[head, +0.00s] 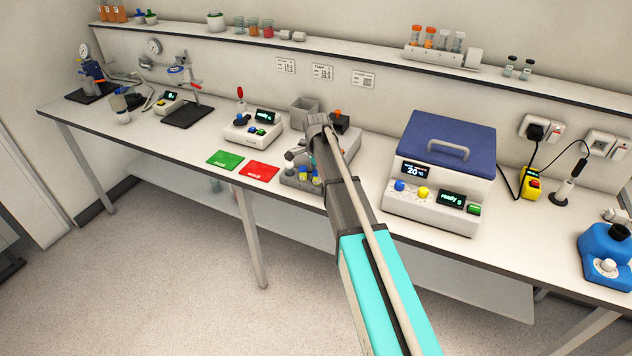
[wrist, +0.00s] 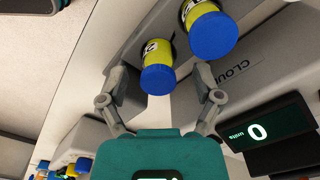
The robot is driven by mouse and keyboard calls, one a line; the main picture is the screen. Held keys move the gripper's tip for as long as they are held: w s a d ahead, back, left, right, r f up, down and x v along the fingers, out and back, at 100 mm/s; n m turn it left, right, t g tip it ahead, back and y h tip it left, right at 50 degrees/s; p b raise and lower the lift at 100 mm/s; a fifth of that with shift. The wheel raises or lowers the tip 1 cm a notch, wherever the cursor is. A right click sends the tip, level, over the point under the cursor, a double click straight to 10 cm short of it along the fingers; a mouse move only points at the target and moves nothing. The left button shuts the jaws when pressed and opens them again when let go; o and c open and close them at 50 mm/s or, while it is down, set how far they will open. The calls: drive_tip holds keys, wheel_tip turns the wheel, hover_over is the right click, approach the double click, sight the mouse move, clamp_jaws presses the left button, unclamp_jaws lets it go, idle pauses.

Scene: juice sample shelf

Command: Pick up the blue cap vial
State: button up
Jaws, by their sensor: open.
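In the wrist view, a vial with a yellow body and a blue cap (wrist: 158,80) stands out of a grey holder, between the two fingertips of my gripper (wrist: 161,76). Gaps show on both sides, so the fingers appear not to touch it. A second blue cap vial (wrist: 213,37) is close by, up and to the right, outside the right finger. In the head view, my gripper (head: 297,155) is over the grey unit with the vials (head: 316,179), and my arm hides part of it. I cannot tell the two vials apart there.
The grey unit has a lettered face and a display reading 0 (wrist: 259,131). A white box with a blue lid (head: 440,137) stands right of my arm. Green (head: 225,160) and red (head: 261,171) mats lie left, beside a small white device (head: 253,127).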

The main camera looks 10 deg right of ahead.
idle(0.3)
clamp_jaws()
idle(0.3)
drive_tip(key=shift+r, duration=0.15)
wheel_tip(320, 180, up, 3)
drive_tip(key=p, duration=0.3)
drive_tip(key=s+d+r+p, duration=0.3)
drive_tip(key=s+r+p, duration=0.6)
drive_tip(key=s, duration=0.4)
drive_tip(key=shift+s+d+r+p, duration=0.25)
drive_tip(key=shift+d+r+p, duration=0.15)
drive_tip(key=shift+p, duration=0.1)
drive_tip(key=shift+f, duration=0.1)
